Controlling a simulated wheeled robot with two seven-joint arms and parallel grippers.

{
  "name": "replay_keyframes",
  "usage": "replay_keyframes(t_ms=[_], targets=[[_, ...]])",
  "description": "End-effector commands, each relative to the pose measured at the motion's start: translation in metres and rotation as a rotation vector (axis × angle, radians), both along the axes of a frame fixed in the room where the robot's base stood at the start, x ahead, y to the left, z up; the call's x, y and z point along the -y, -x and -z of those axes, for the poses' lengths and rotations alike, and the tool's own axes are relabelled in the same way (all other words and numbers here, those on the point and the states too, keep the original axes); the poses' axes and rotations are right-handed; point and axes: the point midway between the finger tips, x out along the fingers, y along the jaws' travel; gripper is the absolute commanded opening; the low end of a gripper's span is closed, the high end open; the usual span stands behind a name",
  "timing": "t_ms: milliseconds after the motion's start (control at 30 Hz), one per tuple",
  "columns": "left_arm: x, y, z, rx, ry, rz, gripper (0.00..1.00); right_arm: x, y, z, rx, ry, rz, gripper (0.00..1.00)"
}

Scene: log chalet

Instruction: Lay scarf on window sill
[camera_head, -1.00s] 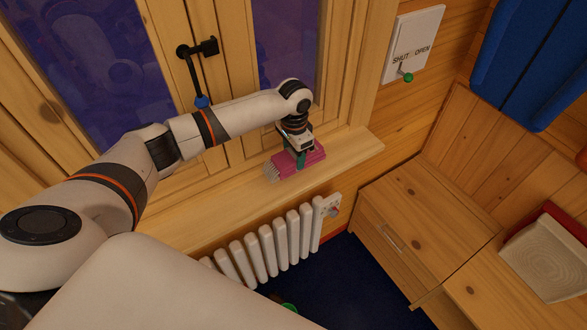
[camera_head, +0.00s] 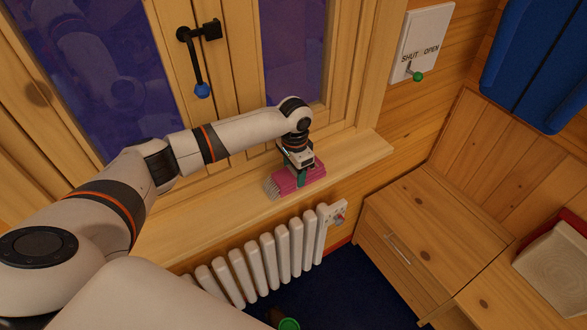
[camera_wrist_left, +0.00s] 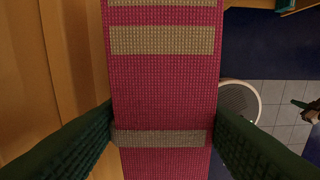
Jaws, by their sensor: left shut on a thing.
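The scarf (camera_head: 313,176) is folded and pink-red, with pale fringe at its left end in the head view. It is at the window sill (camera_head: 215,205), near the sill's right part; whether it rests on the wood or hangs just above it I cannot tell. My left gripper (camera_head: 301,176) points down and is shut on the scarf. In the left wrist view the scarf (camera_wrist_left: 165,90), with beige stripes, lies between the two dark green fingers (camera_wrist_left: 162,145). My right gripper is not in view.
A white radiator (camera_head: 262,262) stands below the sill. The window handle (camera_head: 197,70) is above, left of my left wrist. A switch panel (camera_head: 424,40) is on the wall to the right. A wooden cabinet (camera_head: 415,220) stands at right. The sill's left part is bare.

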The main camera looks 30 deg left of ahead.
Motion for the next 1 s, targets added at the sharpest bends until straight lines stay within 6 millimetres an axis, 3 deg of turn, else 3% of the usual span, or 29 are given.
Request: replay_keyframes(t_ms=[33, 133, 467, 1000], targets=[[0.000, 0.000, 0.000, 0.000, 0.000, -0.001, 0.59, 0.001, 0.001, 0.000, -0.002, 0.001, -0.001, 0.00], [0.000, 0.000, 0.000, 0.000, 0.000, 0.000, 0.75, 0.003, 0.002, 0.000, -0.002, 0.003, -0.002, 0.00], [0.000, -0.001, -0.003, 0.001, -0.001, 0.000, 0.76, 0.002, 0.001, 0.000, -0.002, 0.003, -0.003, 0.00], [0.000, -0.001, -0.075, 0.000, 0.000, 0.000, 0.76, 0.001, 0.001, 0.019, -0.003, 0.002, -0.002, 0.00]])
